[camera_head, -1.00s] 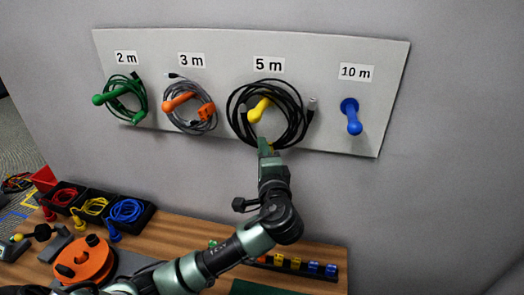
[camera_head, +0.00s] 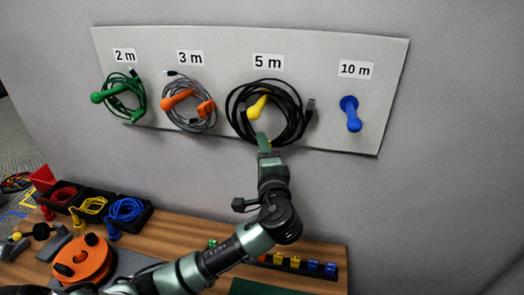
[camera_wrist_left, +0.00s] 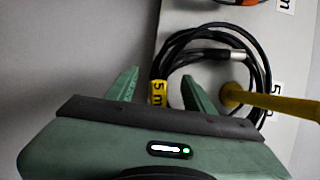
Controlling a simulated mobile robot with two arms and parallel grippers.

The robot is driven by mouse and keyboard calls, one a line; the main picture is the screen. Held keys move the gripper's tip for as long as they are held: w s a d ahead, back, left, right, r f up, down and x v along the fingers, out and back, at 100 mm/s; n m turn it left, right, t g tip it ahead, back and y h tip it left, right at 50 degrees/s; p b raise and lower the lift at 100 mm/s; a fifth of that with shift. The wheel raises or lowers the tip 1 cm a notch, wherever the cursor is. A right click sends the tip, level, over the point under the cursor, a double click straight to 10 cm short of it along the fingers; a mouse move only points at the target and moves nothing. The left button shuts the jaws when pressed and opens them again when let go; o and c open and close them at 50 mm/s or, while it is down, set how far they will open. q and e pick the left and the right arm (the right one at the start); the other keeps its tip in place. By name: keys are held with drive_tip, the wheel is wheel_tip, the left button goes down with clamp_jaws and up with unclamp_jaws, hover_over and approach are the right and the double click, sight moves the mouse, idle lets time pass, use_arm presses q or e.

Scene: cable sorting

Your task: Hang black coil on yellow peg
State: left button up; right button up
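The black coil (camera_head: 291,135) is on the board below the 5 m label, looped around the yellow peg (camera_head: 257,106). The peg's round end sticks out in front of the loops. My left gripper (camera_head: 263,145) is at the coil's lower edge. In the left wrist view my left gripper (camera_wrist_left: 158,82) is open, its green fingers apart on either side of the coil's yellow 5 m tag (camera_wrist_left: 158,93). Gaps show between tag and fingers. The black coil (camera_wrist_left: 178,48) and yellow peg (camera_wrist_left: 270,101) also show there. My right gripper is out of view.
A green coil (camera_head: 138,93) and a grey coil (camera_head: 195,120) hang on pegs at left. The blue peg (camera_head: 351,113) at right is bare. The wooden table (camera_head: 160,235) below carries cable bins, an orange reel (camera_head: 84,262) and a connector strip (camera_head: 300,265).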

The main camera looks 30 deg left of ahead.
use_arm(q)
drive_tip(key=shift+s+d+f, duration=0.1)
drive_tip(key=shift+s+d, duration=0.15)
drive_tip(key=b+v, duration=0.2)
drive_tip(key=v, duration=0.5)
drive_tip(key=shift+s, duration=0.1)
